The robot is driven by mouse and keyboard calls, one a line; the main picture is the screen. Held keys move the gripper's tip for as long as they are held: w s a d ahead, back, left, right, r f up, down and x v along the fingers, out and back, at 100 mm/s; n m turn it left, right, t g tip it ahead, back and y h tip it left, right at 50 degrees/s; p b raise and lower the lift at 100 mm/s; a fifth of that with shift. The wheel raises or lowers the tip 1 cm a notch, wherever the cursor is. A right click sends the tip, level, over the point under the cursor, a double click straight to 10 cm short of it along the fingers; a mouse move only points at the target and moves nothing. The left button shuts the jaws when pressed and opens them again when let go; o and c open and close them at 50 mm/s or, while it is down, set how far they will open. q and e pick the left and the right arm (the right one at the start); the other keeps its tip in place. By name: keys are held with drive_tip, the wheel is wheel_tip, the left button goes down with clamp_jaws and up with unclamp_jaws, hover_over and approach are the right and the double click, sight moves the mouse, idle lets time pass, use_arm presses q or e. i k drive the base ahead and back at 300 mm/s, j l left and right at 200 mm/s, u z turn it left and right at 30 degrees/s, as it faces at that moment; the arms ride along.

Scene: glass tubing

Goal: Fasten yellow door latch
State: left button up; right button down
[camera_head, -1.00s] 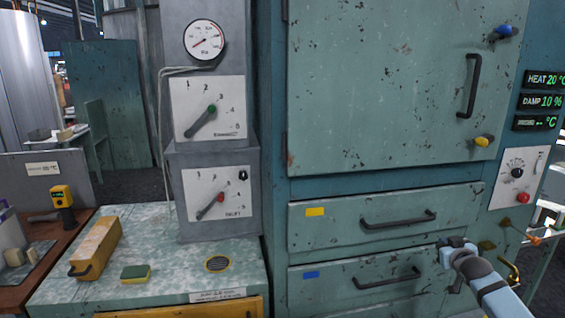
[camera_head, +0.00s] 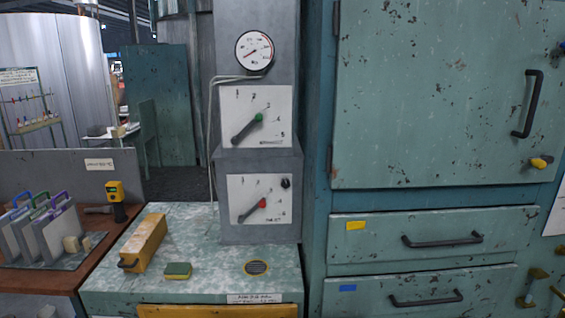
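The yellow door latch (camera_head: 541,162) is at the lower right corner of the big green cabinet door (camera_head: 440,90). It is near the right edge of the head view, and its yellow knob points to the right. The door looks closed and has a black vertical handle (camera_head: 528,104). A blue latch (camera_head: 562,47) is cut off by the right edge above it. Neither of my grippers shows in the current head view.
Two drawers with black handles (camera_head: 442,240) lie below the door. A grey column with a gauge (camera_head: 254,50) and two dial panels stands to the left. A counter (camera_head: 207,257) holds a yellow box (camera_head: 146,242) and a sponge (camera_head: 177,270).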

sight(539, 164)
drive_tip(key=z, duration=1.55)
